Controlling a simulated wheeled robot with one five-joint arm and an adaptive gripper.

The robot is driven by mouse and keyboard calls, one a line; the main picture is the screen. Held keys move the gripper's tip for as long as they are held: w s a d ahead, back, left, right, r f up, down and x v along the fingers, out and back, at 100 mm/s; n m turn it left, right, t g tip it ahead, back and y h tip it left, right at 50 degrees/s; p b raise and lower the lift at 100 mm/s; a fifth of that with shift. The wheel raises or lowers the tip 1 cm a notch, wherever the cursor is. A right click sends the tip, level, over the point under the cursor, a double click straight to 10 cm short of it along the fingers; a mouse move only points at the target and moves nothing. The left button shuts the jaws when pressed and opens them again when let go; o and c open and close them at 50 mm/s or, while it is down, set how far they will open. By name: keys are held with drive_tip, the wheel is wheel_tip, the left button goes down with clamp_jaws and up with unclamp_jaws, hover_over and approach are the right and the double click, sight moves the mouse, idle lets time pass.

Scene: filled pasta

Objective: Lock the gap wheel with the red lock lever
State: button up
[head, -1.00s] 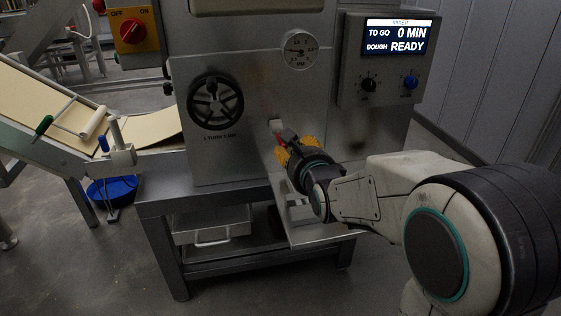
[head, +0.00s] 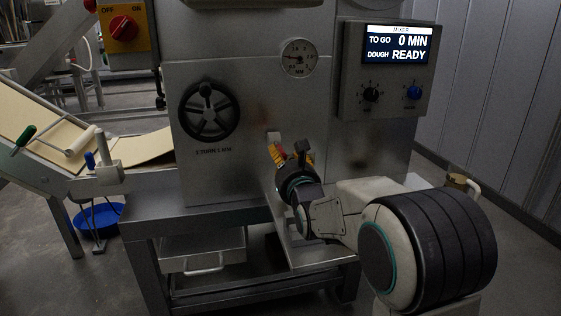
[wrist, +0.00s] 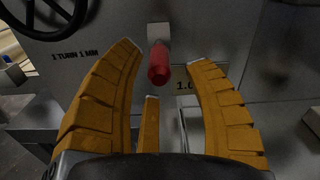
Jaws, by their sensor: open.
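The gap wheel (head: 209,109) is a black handwheel on the steel machine's front, marked "1 TURN 1 MM"; part of it also shows at the upper left of the wrist view (wrist: 48,12). The red lock lever (wrist: 159,64) hangs from a pale block to the right of and below the wheel. In the head view the lever (head: 276,152) is partly covered by my gripper. My gripper (wrist: 165,62) is open, with yellow ribbed fingers on both sides of the lever and a third finger below. I cannot tell whether any finger touches it.
A dial gauge (head: 298,58) in MM sits above the lever. The mixer panel (head: 396,45) reads 0 MIN, dough READY. A conveyor with dough sheet (head: 35,125) stands left, with a blue bowl (head: 97,219) under it. A steel shelf (head: 325,250) juts out below my gripper.

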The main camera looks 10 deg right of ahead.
drive_tip(key=shift+w+b, duration=0.4)
drive_tip(key=shift+w, duration=1.35)
clamp_jaws()
